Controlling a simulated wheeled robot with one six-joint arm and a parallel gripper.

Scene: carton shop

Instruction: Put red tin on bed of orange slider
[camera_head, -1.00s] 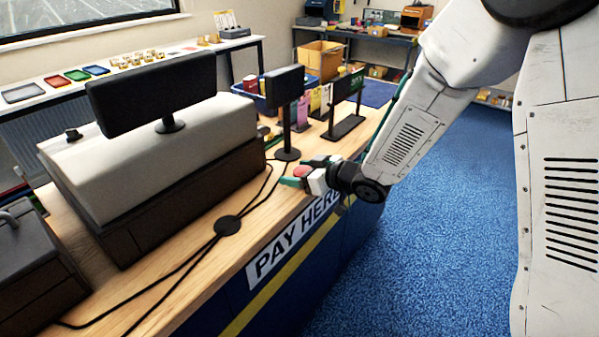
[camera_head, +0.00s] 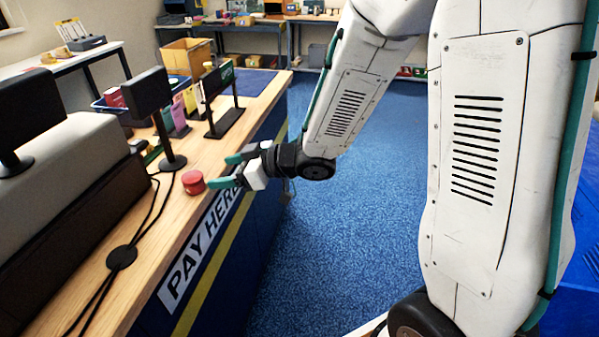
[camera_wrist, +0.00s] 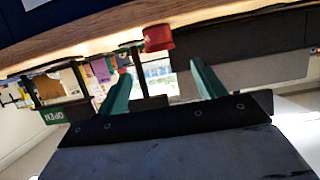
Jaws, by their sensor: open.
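The red tin (camera_head: 193,182) stands upright on the wooden counter near its front edge, just above the "PAY HERE" sign. In the wrist view the tin (camera_wrist: 158,38) shows beyond the fingertips, in a picture that is upside down. My gripper (camera_head: 222,172) has its teal fingers apart and nothing between them. It is just right of the tin, with a small gap, and its fingers point toward it. The fingers also show spread in the wrist view (camera_wrist: 158,78).
A black display stand (camera_head: 172,163) and cables (camera_head: 121,257) are close to the tin. A dark sign stand (camera_head: 225,122), a blue crate (camera_head: 122,112) and a cardboard box (camera_head: 188,57) are farther along the counter. Blue floor (camera_head: 330,220) is open on the right.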

